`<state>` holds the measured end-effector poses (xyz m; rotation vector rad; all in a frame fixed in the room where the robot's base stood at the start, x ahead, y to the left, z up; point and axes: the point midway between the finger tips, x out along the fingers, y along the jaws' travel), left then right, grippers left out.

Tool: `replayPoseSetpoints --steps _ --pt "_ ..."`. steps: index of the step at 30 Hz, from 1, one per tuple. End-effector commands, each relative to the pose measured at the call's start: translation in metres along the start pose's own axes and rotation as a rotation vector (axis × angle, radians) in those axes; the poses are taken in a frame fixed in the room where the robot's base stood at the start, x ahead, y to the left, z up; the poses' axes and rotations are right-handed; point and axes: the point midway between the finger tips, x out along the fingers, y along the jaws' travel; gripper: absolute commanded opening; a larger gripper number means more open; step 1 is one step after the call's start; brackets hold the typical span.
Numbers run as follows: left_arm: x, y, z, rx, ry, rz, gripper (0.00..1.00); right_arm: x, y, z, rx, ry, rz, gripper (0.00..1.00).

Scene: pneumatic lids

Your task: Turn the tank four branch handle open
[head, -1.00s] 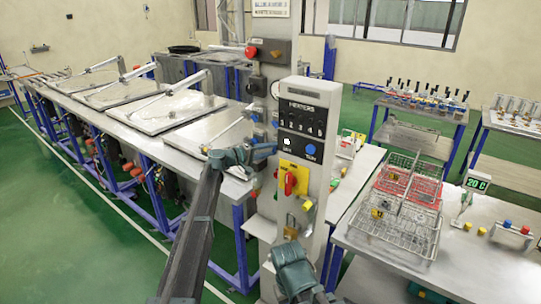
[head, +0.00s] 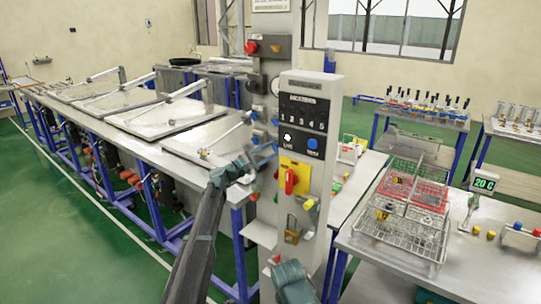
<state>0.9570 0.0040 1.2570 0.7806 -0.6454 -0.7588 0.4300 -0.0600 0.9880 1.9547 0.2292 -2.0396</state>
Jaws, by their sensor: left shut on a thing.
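The grey column (head: 328,180) stands in the middle of the head view. Several small blue knobs and handles sit on its left side, beside the tank nearest the column. My left gripper (head: 262,160) reaches in from the lower left to this side. It is shut on a small handle there, and its fingers mostly hide what they hold. I cannot tell the handle's angle. A teal part of my right arm (head: 292,284) shows at the bottom, below the column's panel; its fingertips cannot be made out.
The column carries a black heaters panel (head: 308,124), a red rotary switch (head: 291,180) on a yellow plate and a red knob (head: 251,47). Lidded tanks (head: 150,118) run back to the left. Wire baskets (head: 402,226) stand on the right-hand table. Green floor is clear at left.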

Motion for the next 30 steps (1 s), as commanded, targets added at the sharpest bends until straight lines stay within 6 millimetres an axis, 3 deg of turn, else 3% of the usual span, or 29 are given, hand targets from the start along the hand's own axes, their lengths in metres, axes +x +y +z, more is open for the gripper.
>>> replayPoseSetpoints --steps 12,27,28,30 --pt "-0.0007 -0.0023 -0.0005 -0.134 0.001 0.056 0.00 0.0114 -0.0011 -0.0007 0.001 0.000 0.000 0.50" --pt "-0.0005 -0.0022 -0.0001 -0.148 0.001 0.061 0.00 0.0119 -0.0011 -0.0007 0.000 0.000 0.000 0.50" --pt "-0.0005 -0.0022 -0.0001 -0.148 0.001 0.061 0.44 0.0119 -0.0011 -0.0007 0.000 0.000 0.000 0.50" --pt "-0.0005 -0.0022 -0.0001 -0.148 0.001 0.061 0.57 0.0119 -0.0011 -0.0007 0.000 0.000 0.000 0.50"
